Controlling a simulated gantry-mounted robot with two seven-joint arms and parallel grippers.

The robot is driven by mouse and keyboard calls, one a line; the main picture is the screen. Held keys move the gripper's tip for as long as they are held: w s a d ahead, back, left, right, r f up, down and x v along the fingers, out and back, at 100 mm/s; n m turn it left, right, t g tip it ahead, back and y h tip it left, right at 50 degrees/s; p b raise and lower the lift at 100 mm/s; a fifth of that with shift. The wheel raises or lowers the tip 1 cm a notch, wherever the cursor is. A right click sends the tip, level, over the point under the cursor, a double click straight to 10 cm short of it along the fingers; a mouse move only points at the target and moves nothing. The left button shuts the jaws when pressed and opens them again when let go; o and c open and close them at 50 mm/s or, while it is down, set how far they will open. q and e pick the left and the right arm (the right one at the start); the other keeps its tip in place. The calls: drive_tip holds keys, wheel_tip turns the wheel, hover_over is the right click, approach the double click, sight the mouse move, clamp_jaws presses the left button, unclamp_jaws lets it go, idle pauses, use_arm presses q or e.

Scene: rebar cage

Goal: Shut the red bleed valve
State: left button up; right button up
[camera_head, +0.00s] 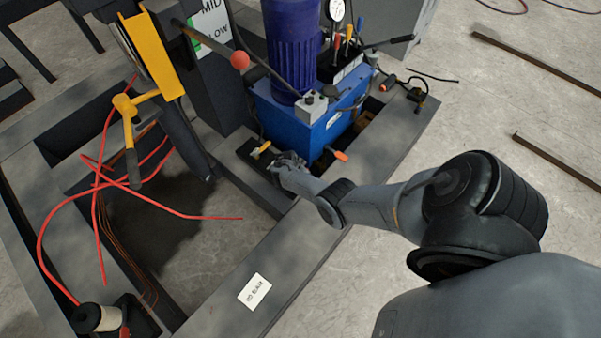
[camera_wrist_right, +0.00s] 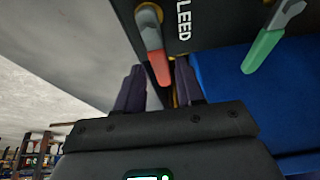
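The red bleed valve lever (camera_wrist_right: 158,62) hangs from a round metal fitting beside a dark plate with white lettering ending in "LEED". In the right wrist view, my right gripper (camera_wrist_right: 160,88) has its two dark fingers apart, with the lever's lower end between them. The lever's tip looks nearer the right-hand finger; I cannot tell whether they touch. In the head view, my right gripper (camera_head: 288,162) is at the lower front of the blue hydraulic unit (camera_head: 300,125), and the red lever cannot be made out there. My left gripper is not in view.
A green-handled lever (camera_wrist_right: 264,50) hangs right of the red one. An orange handle (camera_head: 340,155) and a yellow handle (camera_head: 262,148) flank my right gripper. A grey steel frame (camera_head: 250,265) surrounds an open floor gap with loose red cable (camera_head: 100,185).

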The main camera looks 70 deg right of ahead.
drive_tip(key=shift+o, duration=0.3)
drive_tip(key=shift+r, duration=0.25)
drive_tip(key=p+v, duration=0.7)
drive_tip(key=v, duration=0.3)
drive_tip(key=shift+a, duration=0.15)
